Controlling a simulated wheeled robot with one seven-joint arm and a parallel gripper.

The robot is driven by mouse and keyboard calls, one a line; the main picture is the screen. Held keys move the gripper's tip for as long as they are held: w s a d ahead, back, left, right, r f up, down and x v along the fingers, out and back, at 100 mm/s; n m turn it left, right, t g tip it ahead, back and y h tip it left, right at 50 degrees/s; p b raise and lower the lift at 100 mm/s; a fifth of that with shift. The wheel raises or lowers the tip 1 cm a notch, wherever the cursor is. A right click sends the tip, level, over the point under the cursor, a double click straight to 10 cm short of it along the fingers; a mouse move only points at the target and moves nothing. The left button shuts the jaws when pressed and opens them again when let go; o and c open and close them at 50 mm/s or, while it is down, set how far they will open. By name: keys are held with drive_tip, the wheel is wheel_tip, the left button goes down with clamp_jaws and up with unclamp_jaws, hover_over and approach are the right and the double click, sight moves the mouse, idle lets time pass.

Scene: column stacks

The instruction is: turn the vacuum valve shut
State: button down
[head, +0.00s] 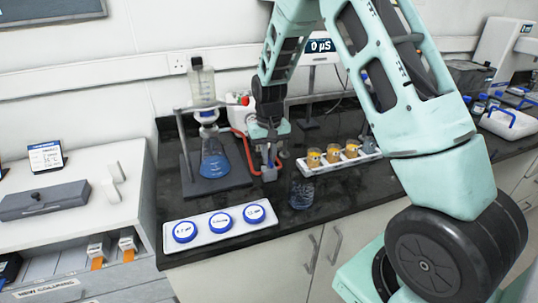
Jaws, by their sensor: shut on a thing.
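My gripper (268,160) points down at the back middle of the dark bench, just right of the filter stand. It is shut on a small part at the red hose (247,152), which I take to be the vacuum valve (269,174). The fingers hide most of the valve, so I cannot tell how far its handle is turned. The red hose loops down beside the gripper from a white unit with a red part (240,101), partly hidden behind my arm.
A flask of blue liquid (213,160) under a clear bottle stands on the left stand. Three blue-lidded dishes (219,223) lie on a white tray in front. A clear beaker (302,192) and a rack of orange-filled cups (333,155) stand right of the gripper.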

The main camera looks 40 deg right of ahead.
drive_tip(key=c, duration=1.5)
unclamp_jaws()
